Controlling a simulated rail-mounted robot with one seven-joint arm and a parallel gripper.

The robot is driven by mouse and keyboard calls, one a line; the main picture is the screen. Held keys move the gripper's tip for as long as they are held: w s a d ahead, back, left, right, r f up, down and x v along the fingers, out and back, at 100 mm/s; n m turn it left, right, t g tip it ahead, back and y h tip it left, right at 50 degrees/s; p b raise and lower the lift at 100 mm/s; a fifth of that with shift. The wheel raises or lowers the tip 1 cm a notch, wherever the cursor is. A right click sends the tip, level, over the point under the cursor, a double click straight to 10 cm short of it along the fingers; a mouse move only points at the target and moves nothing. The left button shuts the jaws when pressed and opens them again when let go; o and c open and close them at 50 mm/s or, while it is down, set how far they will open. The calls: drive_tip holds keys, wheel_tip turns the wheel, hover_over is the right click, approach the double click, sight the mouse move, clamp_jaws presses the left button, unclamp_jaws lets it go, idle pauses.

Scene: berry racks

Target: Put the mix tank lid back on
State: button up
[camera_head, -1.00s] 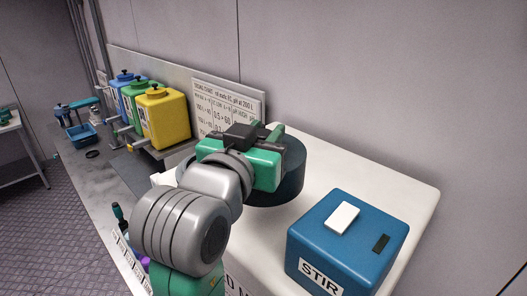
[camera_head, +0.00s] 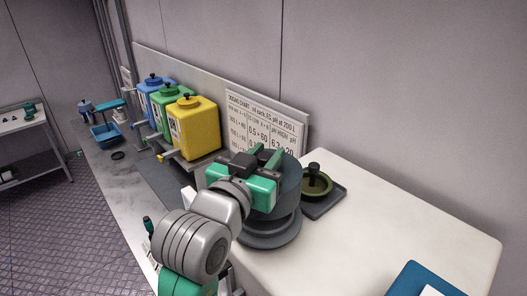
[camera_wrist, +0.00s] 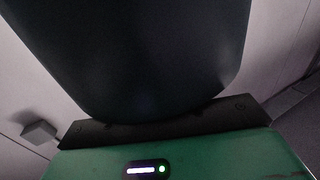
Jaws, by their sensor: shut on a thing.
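My gripper (camera_head: 268,166) is shut on a dark slate, round, thick piece (camera_head: 289,182), which I take to be the mix tank lid. It also fills the upper part of the wrist view (camera_wrist: 140,50), close against the jaws. In the head view it shows behind and below my gripper. Directly beneath it is a wide dark round base (camera_head: 270,238) on the white top. Whether the two touch, I cannot tell. My gripper and arm hide part of both.
An olive round piece with a black knob (camera_head: 316,183) sits on a dark tray (camera_head: 328,205) to the right. Yellow (camera_head: 193,128), green and blue containers stand at the left, beside a dosing chart (camera_head: 262,125). A blue box (camera_head: 425,281) is at the lower right. The white top between is clear.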

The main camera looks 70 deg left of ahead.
drive_tip(key=shift+f+b, duration=1.75)
drive_tip(key=shift+f, duration=0.9)
drive_tip(key=shift+f, duration=0.35)
drive_tip(key=o, duration=1.1)
drive_tip(key=b+v, duration=0.1)
drive_tip(key=v, duration=0.6)
drive_tip(key=shift+s+d+b, duration=0.25)
drive_tip(key=shift+s+b, duration=0.05)
drive_tip(key=shift+b, duration=0.1)
